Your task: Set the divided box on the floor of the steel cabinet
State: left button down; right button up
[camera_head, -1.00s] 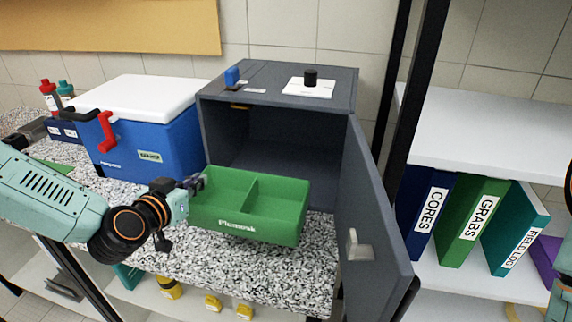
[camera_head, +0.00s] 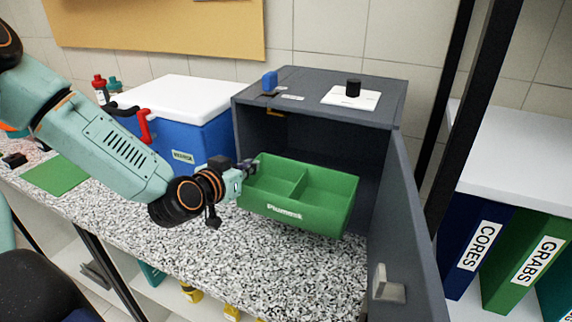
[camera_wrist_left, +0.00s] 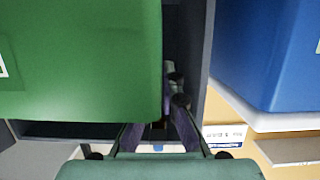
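The cabinet floor is mostly hidden behind the box. My right gripper is out of view.
The cabinet door (camera_head: 408,215) stands open on the right, with a handle. A blue cooler (camera_head: 205,140) with a white lid stands close on the left. The speckled worktop (camera_head: 250,255) is clear in front. Shelved binders (camera_head: 480,250) stand at right.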

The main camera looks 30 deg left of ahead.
pick_arm(q)
jog(key=w+a+b, duration=0.2)
jog(key=w, duration=1.4)
jog(key=f, duration=0.7)
jog(key=shift+w+d+f, duration=0.1)
jog(key=shift+w+d, duration=0.1)
jog(key=shift+w+f, duration=0.15)
jog(key=shift+s+d, duration=0.1)
jog(key=shift+s, duration=0.1)
jog(key=shift+f, duration=0.1)
jog(key=c, duration=1.7)
grip_release()
jog(key=shift+w+f, duration=0.1)
jog(key=shift+f, duration=0.05)
jog(key=shift+c, duration=0.2)
jog(key=shift+o, duration=1.1)
jog(key=shift+r, duration=0.2)
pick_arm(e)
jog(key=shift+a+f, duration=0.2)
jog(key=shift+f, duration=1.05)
